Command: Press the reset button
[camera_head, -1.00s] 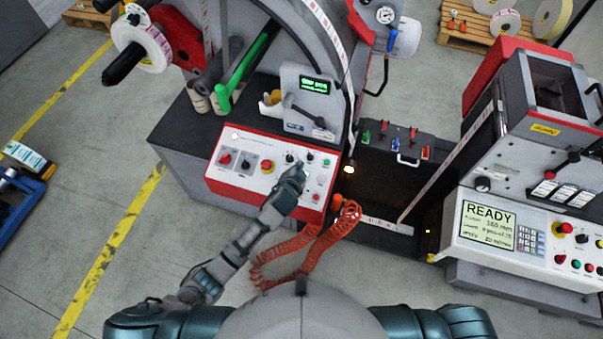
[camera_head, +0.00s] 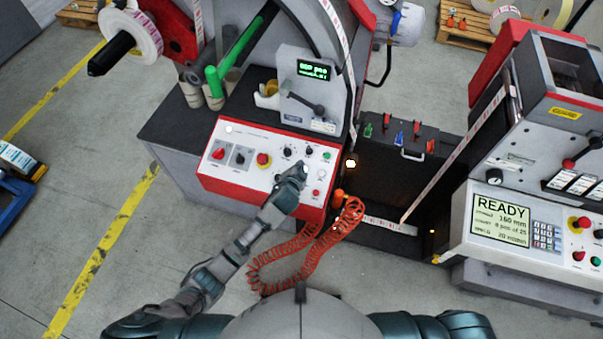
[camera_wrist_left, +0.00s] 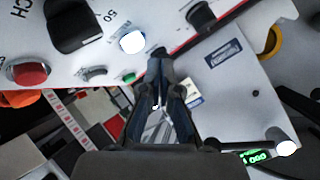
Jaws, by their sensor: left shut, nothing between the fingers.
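The white-and-red control panel (camera_head: 215,180) lies below the machine's green display (camera_head: 313,70). My left gripper (camera_head: 301,171) is shut and empty, with its tips over the panel's right part. In the left wrist view the shut fingertips (camera_wrist_left: 158,58) are close to a bright white round button (camera_wrist_left: 133,40) and a small green one (camera_wrist_left: 128,77). A red button (camera_wrist_left: 28,73) is farther left. I cannot read which button is labelled reset, nor tell whether the tips touch the panel. My right gripper is out of view.
An orange coiled hose (camera_head: 268,265) hangs beside my left forearm. A second machine with a READY screen (camera_head: 497,222) stands at the right. Open floor lies at the left.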

